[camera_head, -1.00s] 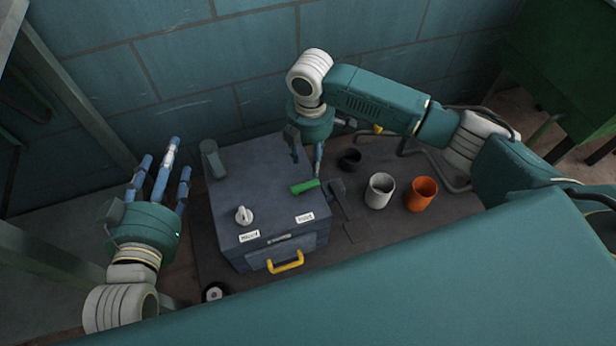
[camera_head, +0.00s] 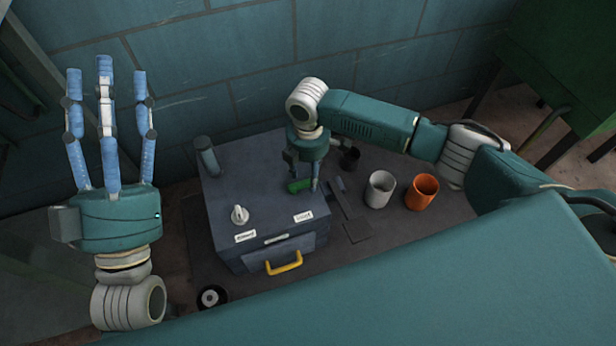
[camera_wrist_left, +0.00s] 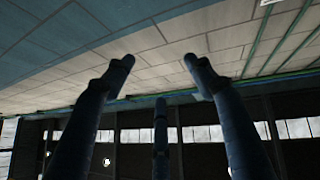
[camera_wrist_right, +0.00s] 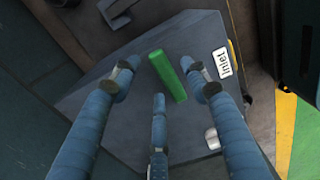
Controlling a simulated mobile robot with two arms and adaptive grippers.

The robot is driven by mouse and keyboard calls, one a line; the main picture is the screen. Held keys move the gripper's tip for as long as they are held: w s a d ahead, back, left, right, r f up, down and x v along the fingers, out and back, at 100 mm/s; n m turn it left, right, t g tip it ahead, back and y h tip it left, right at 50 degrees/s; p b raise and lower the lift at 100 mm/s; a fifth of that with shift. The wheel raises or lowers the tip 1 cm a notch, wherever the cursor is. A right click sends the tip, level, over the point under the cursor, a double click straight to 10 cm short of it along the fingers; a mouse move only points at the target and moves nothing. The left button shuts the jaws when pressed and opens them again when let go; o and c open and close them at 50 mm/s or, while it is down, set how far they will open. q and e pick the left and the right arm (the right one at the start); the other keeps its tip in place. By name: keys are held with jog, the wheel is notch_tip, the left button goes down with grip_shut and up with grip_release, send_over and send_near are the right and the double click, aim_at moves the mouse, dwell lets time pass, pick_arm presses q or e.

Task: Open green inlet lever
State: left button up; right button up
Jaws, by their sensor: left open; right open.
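The green inlet lever (camera_head: 299,186) is on the top right part of a dark grey box (camera_head: 226,196). In the right wrist view the lever (camera_wrist_right: 167,75) lies between my spread fingers, near the white "Inlet" label (camera_wrist_right: 221,62). My right gripper (camera_head: 302,184) points down at the lever with open fingers; I cannot tell whether any finger touches it. In the right wrist view my right gripper (camera_wrist_right: 165,92) shows three separated fingers. My left gripper (camera_head: 106,85) is raised at the left, open and empty, with its fingers up. It also shows in the left wrist view (camera_wrist_left: 160,80).
A white knob (camera_head: 239,215) and a yellow handle (camera_head: 284,263) are on the box. A grey cup (camera_head: 380,189) and an orange cup (camera_head: 422,192) stand to the right. A dark roll (camera_head: 211,298) lies at the front left. A tiled wall (camera_head: 270,60) is behind.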

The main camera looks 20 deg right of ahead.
pick_arm(q)
jog(key=shift+s+a+r+t+h, duration=0.15)
jog(key=shift+s+r+t+h, duration=0.35)
jog(key=shift+s+r+t, duration=0.6)
pick_arm(e)
jog(key=shift+f, duration=0.8)
pick_arm(q)
jog(key=shift+s+r, duration=0.15)
jog(key=shift+r, duration=0.05)
pick_arm(e)
grip_shut()
